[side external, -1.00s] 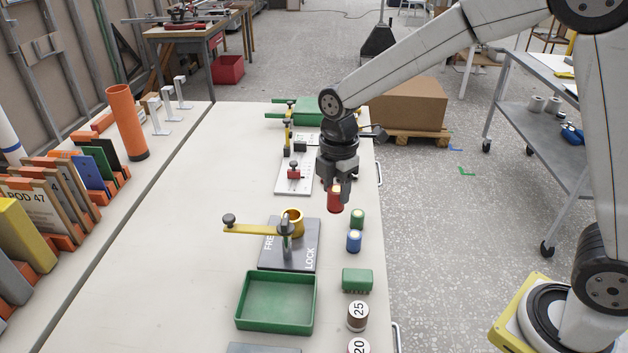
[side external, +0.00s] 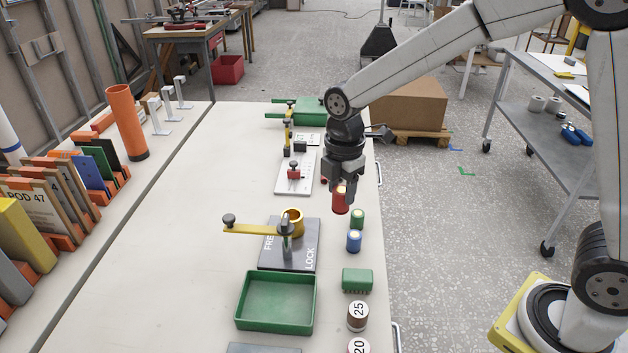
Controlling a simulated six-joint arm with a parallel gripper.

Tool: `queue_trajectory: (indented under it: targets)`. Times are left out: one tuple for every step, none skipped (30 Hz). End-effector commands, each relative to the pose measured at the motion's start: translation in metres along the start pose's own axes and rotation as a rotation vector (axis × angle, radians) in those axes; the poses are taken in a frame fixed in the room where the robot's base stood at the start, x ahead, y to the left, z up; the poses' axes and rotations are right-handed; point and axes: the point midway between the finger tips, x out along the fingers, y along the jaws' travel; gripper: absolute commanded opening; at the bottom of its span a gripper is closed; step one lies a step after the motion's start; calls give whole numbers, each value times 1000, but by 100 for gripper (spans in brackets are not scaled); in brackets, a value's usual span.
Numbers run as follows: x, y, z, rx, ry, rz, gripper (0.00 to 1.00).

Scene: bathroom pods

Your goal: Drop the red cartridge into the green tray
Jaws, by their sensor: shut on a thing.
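My gripper (side external: 342,190) points down over the right edge of the bench and is shut on the red cartridge (side external: 340,203). The cartridge is upright, with its pale top between the fingers. Whether its bottom touches the bench I cannot tell. The green tray (side external: 240,303) is a shallow rectangular box at the front middle of the bench. It is empty and lies to the lower left of my gripper.
A green cartridge (side external: 358,218) and a blue cartridge (side external: 354,241) stand close below the red one. The FREE/LOCK plate (side external: 270,258) with its yellow lever (side external: 252,230) lies between my gripper and the tray. A green block (side external: 357,280) stands right of the tray.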

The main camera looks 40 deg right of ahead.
Motion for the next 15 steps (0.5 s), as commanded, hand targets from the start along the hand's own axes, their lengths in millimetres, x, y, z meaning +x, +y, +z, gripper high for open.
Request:
queue_trajectory:
  targets:
    - [0, 0, 0, 0, 0, 0, 0]
    - [0, 0, 0, 0, 0, 0, 0]
    - [0, 0, 0, 0, 0, 0, 0]
    - [0, 0, 0, 0, 0, 0, 0]
    - [0, 0, 0, 0, 0, 0, 0]
    - [0, 0, 0, 0, 0, 0, 0]
    - [0, 0, 0, 0, 0, 0, 0]
    - [0, 0, 0, 0, 0, 0, 0]
    - [0, 0, 0, 0, 0, 0, 0]
    - [0, 0, 0, 0, 0, 0, 0]
    - [0, 0, 0, 0, 0, 0, 0]
    - [0, 0, -1, 0, 0, 0, 0]
    - [1, 0, -1, -1, 0, 0, 0]
    - [1, 0, -2, -1, 0, 0, 0]
    - [2, 1, -4, -2, 0, -1, 0]
